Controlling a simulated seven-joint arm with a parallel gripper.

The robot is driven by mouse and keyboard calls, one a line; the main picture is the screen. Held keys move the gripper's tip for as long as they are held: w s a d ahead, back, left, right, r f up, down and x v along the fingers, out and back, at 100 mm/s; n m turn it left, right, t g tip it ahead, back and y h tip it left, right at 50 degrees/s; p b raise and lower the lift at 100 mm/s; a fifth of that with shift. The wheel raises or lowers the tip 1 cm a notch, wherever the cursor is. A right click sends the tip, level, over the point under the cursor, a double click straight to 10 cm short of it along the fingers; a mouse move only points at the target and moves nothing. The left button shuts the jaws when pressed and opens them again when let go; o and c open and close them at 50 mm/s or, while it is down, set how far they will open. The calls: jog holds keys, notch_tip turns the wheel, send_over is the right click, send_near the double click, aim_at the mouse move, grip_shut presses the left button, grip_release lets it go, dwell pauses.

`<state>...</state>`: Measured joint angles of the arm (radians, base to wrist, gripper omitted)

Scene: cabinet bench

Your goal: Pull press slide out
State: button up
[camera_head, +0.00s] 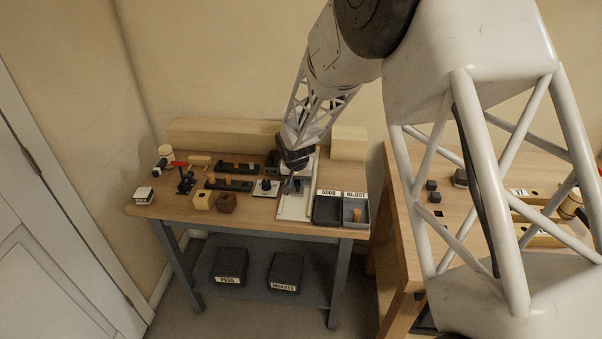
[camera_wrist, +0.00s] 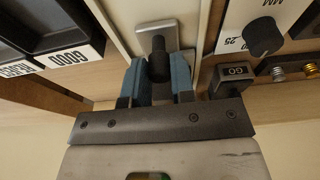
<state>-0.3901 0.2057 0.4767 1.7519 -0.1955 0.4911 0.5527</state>
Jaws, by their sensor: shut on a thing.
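The press slide is a light metal plate (camera_wrist: 160,28) lying in a pale channel, with an upright black knob (camera_wrist: 158,52) at its near end in the wrist view. My gripper (camera_wrist: 158,70) has its two blue fingers on either side of this knob and is shut on it. In the head view my gripper (camera_head: 292,183) is low over the pale press base (camera_head: 292,208) on the bench, left of the labelled bins. There the arm and fingers hide the knob and most of the slide.
A GOOD bin (camera_head: 327,209) and a REJECT bin (camera_head: 356,213) stand close on the right.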

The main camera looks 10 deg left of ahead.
jog(key=shift+s+f, duration=0.1)
jog(key=shift+s, duration=0.3)
jog(key=shift+s+g, duration=1.2)
jog(key=shift+s, duration=2.95)
jog(key=o, duration=0.7)
jog(key=shift+r, duration=0.2)
